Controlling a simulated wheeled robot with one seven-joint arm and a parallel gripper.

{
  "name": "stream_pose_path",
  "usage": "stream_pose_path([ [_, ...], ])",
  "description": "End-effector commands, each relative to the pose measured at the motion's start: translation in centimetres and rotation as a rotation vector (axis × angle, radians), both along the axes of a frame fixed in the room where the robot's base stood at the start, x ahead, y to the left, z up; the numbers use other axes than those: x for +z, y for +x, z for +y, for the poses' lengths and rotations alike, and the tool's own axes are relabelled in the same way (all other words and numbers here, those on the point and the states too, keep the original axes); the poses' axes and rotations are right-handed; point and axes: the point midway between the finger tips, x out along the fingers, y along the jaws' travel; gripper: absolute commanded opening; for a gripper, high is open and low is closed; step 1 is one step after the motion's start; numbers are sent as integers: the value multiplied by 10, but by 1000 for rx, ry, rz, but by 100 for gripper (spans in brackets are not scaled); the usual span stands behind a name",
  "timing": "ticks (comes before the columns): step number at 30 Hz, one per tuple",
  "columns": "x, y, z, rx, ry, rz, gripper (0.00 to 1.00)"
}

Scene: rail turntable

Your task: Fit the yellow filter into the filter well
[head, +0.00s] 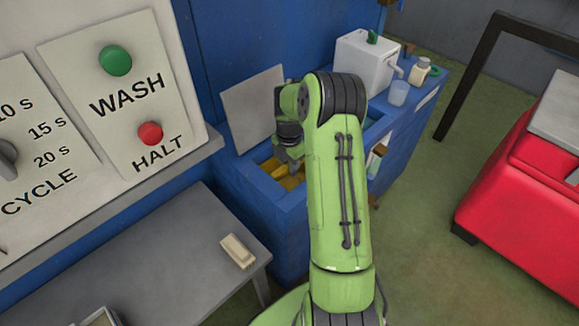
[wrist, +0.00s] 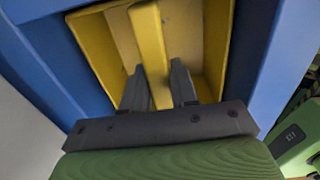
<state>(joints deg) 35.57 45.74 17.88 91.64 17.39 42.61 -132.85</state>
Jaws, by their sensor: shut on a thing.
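The yellow filter (wrist: 151,40) shows in the wrist view as a yellow bar running between my two dark fingers. My gripper (wrist: 158,75) is shut on this bar. Yellow walls and a tan floor surround it; I cannot tell whether these belong to the filter or line the well. The filter well is an opening with a blue rim (wrist: 265,60). In the head view my gripper (head: 292,160) points down into the well (head: 245,178), and some yellow (head: 290,181) shows below it. My arm hides the right part of the well, and how deep the filter sits is unclear.
A grey panel (head: 250,108) stands raised behind the well. A white container (head: 362,62), a clear cup (head: 398,92) and a small bottle (head: 420,70) stand farther back on the blue unit. A cream block (head: 238,251) lies on the grey bench (head: 190,250). A red cart (head: 510,190) stands at right.

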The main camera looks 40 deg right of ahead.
Motion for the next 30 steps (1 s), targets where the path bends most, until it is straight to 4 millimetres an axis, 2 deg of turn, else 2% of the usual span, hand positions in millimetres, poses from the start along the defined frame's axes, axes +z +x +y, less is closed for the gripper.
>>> stream_pose_path([
  [6, -1, 0, 0, 0, -1, 0, 0],
  [7, -2, 0, 0, 0, 0, 1, 31],
  [12, -1, 0, 0, 0, 0, 1, 53],
  [19, 0, 0, 0, 0, 0, 0, 53],
  [22, 9, 0, 0, 0, -1, -1, 53],
  [26, 40, 0, 0, 1, -3, -2, 53],
  [30, 80, 1, 0, 1, -4, -4, 53],
])
